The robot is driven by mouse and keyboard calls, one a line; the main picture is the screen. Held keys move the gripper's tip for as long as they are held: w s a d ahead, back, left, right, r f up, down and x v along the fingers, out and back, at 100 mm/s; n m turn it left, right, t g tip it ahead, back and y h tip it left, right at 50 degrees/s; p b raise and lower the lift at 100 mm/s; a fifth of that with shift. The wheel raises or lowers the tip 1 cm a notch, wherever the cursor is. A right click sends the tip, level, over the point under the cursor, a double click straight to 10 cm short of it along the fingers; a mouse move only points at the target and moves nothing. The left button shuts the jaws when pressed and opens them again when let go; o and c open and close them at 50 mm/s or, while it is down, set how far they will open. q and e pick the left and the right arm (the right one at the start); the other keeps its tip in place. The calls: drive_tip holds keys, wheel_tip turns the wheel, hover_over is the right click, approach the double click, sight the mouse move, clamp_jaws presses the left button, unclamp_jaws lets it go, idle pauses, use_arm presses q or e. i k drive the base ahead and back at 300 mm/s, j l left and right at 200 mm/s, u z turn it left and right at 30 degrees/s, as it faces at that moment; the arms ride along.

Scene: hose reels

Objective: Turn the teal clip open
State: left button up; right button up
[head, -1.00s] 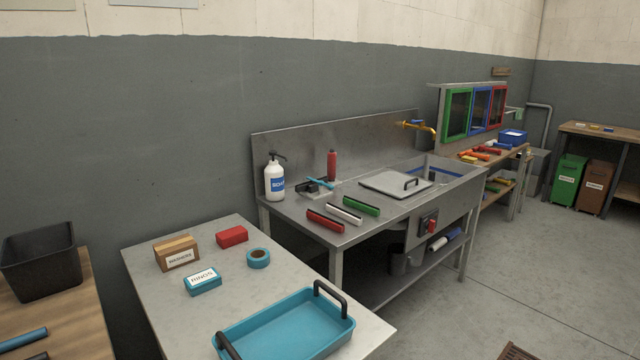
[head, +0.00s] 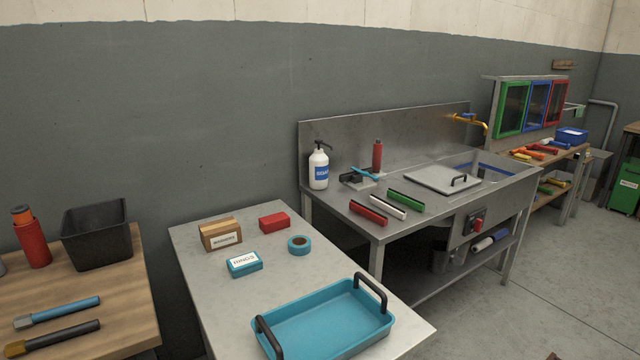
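A small teal-blue bar (head: 364,173) lies slantwise over a grey and black block (head: 354,179) on the steel sink bench, between the white soap bottle and the red bottle. It may be the teal clip, but it is too small to tell whether it is open or shut. No other clip shows clearly. Neither of my grippers is in view.
A steel table (head: 194,227) in front holds a teal tray (head: 328,322) with black handles, a tape roll (head: 299,245) and small boxes. The sink bench (head: 338,207) has red, white and green bars and a grey lid (head: 435,180). A wooden table (head: 135,290) stands left.

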sight(364, 173)
drive_tip(key=i+l+u, duration=0.2)
drive_tip(key=l, duration=0.15)
drive_tip(key=i+l+u, duration=0.25)
drive_tip(key=l+u, duration=0.2)
drive_tip(key=l, duration=0.25)
drive_tip(key=i+l+u, duration=0.2)
drive_tip(key=l, duration=0.2)
drive_tip(key=k, duration=0.05)
